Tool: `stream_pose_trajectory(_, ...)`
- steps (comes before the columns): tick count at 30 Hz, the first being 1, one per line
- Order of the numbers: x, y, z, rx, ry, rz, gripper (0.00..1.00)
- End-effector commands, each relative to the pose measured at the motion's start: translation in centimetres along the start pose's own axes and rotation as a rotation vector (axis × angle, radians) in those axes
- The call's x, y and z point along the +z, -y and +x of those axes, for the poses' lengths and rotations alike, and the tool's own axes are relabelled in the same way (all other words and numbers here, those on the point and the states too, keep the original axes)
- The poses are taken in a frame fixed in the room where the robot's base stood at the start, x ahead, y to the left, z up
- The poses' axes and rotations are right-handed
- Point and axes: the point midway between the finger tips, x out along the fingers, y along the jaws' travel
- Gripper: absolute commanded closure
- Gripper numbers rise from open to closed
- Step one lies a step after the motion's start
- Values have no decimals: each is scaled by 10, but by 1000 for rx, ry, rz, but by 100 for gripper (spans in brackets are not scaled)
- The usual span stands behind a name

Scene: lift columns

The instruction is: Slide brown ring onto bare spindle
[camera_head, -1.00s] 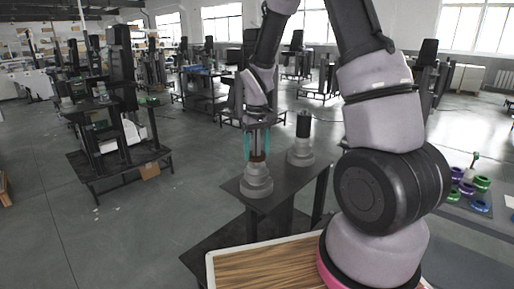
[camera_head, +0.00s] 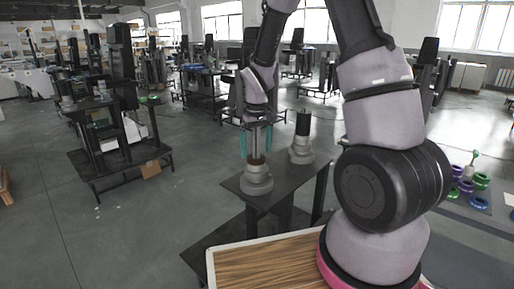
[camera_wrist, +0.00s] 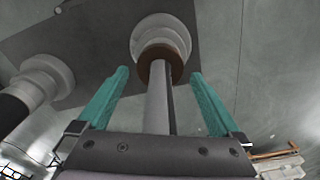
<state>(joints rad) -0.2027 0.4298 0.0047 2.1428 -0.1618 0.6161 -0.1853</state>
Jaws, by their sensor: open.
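The brown ring (camera_head: 257,160) is around the grey spindle (camera_head: 257,137) on the front-left part of the dark stand, low down by the stepped grey base (camera_head: 256,181). In the wrist view the brown ring (camera_wrist: 160,60) encircles the rod (camera_wrist: 157,108) and appears to sit against the base (camera_wrist: 160,36); any small gap cannot be told. My gripper (camera_head: 256,153) is open. Its teal fingers stand on either side of the rod and ring, with clear space on both sides in the wrist view (camera_wrist: 160,73).
A second post (camera_head: 303,124) with a black upper part and grey base stands behind to the right on the same dark stand (camera_head: 236,184). A wood-grained tray (camera_head: 262,266) is in front. Purple, green and blue rings (camera_head: 480,182) lie at the right.

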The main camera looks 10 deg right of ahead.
Motion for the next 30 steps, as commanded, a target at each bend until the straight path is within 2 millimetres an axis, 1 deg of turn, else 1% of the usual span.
stream_pose_trajectory(1, 14, 2, 16, -3, 43, -6, 0)
stream_pose_trajectory(5, 13, 3, 4, -3, 38, -6, 0)
stream_pose_trajectory(8, 13, 2, -15, -2, 31, -5, 0)
stream_pose_trajectory(12, 10, 2, -50, -1, 13, -3, 0)
stream_pose_trajectory(15, 9, 1, -71, 0, 5, -3, 0)
stream_pose_trajectory(18, 8, 1, -90, 0, -1, 0, 0)
stream_pose_trajectory(21, 8, 1, -102, 0, -4, -1, 0)
stream_pose_trajectory(25, 8, 1, -111, 1, -6, -1, 0)
stream_pose_trajectory(30, 8, 1, -113, 1, -6, 0, 0)
